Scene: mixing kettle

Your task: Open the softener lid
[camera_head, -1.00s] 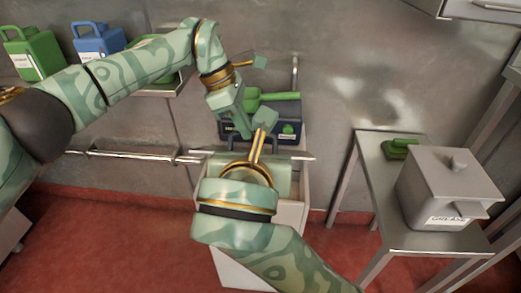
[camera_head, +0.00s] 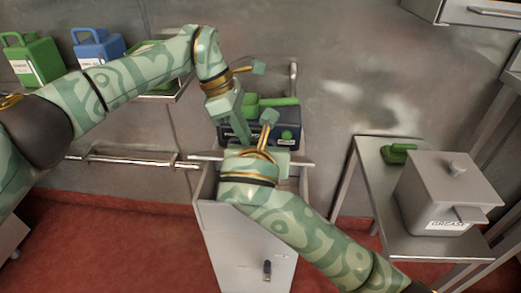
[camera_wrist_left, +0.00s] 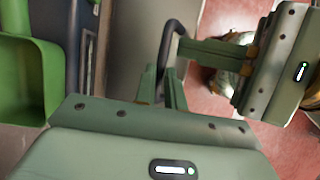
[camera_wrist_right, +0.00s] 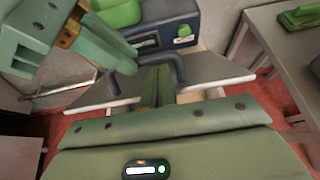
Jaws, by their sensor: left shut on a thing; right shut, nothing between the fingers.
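A grey flat lid panel (camera_wrist_right: 217,72) tops a pale cabinet (camera_head: 240,225) in the middle of the head view. A dark curved handle (camera_wrist_left: 172,38) stands on it; it also shows in the right wrist view (camera_wrist_right: 180,68). My left gripper (camera_wrist_left: 160,90) is shut on this handle. In the head view my left gripper (camera_head: 236,125) comes down from above, its fingertips partly hidden. My right gripper (camera_wrist_right: 158,85) is shut and empty, close beside the handle and the left fingers.
A dark blue box (camera_head: 290,135) with a green button and a green scoop (camera_head: 275,101) stands behind the lid. A side table (camera_head: 370,165) at right carries a grey lidded bin (camera_head: 445,190) and a green object (camera_head: 398,153). Green (camera_head: 35,60) and blue (camera_head: 97,48) jugs stand at left.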

